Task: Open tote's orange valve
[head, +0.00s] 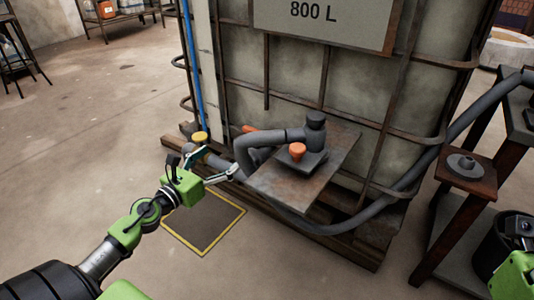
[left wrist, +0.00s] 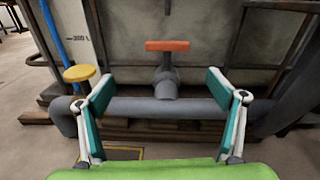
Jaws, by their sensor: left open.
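The tote (head: 340,90) is a large pale, stained container in a rusty cage. Its orange valve handle (left wrist: 167,46) is a crossbar on a grey stem above a thick grey pipe (left wrist: 165,108). In the head view only part of the orange handle (head: 250,128) shows, behind a bent grey hose. My left gripper (head: 212,163) is open and empty, in front of the tote's lower left side. In the left wrist view its two teal-padded fingers (left wrist: 160,92) stand wide apart, with the handle centred beyond them, not touched. My right gripper's green body (head: 515,275) is at the lower right edge; its fingers are out of view.
A yellow knob (head: 200,136) is beside the left gripper. A tilted rusty plate (head: 265,180) carries a grey fitting with an orange knob (head: 297,150). A thick grey hose (head: 440,140) runs right. A wooden stand (head: 455,190) is at right.

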